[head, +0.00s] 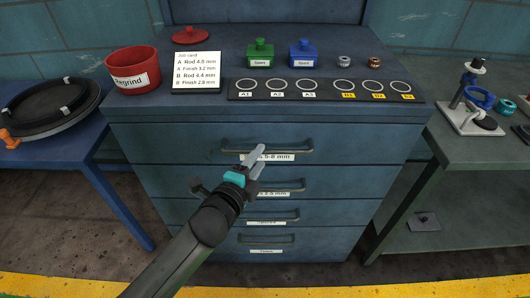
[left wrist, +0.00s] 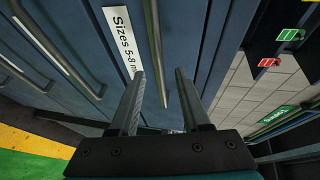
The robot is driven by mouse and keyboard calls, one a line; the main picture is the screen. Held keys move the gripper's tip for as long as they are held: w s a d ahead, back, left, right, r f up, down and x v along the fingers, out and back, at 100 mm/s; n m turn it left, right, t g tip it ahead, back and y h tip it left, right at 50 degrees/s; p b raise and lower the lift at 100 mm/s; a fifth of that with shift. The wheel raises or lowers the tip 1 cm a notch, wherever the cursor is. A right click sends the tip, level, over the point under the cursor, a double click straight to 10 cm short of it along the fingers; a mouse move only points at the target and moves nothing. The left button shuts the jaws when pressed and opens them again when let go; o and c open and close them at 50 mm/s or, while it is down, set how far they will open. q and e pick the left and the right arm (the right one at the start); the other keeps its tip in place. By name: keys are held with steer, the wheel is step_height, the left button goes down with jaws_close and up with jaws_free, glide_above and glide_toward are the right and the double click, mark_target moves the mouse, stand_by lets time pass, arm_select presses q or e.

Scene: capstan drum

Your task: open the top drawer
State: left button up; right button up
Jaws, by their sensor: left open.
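The top drawer (head: 345,137) of the blue cabinet is closed, flush with the front. Its grey bar handle (head: 290,145) runs across above a white label ending in "5-8 mm". My left gripper (head: 255,162) is in front of the top drawer, at the left part of the handle, with its fingers apart. In the left wrist view the label reads "Sizes 5-8 m", the handle (left wrist: 158,50) runs down between the two open fingers (left wrist: 158,100), and nothing is clamped. I cannot tell whether the handle tip lies within the finger depth. My right gripper is not in view.
Lower drawers (head: 330,187) with similar handles sit below, closed. On the cabinet top are a red bin (head: 133,82), a job card (head: 197,72), green (head: 260,55) and blue (head: 303,55) boxes and a black marked strip (head: 240,94). Side benches stand left and right (head: 470,150).

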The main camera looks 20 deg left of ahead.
mark_target(264, 153)
arm_select(q)
steer(key=shift+b+x, duration=0.45)
steer(key=shift+x, duration=1.8)
jaws_close()
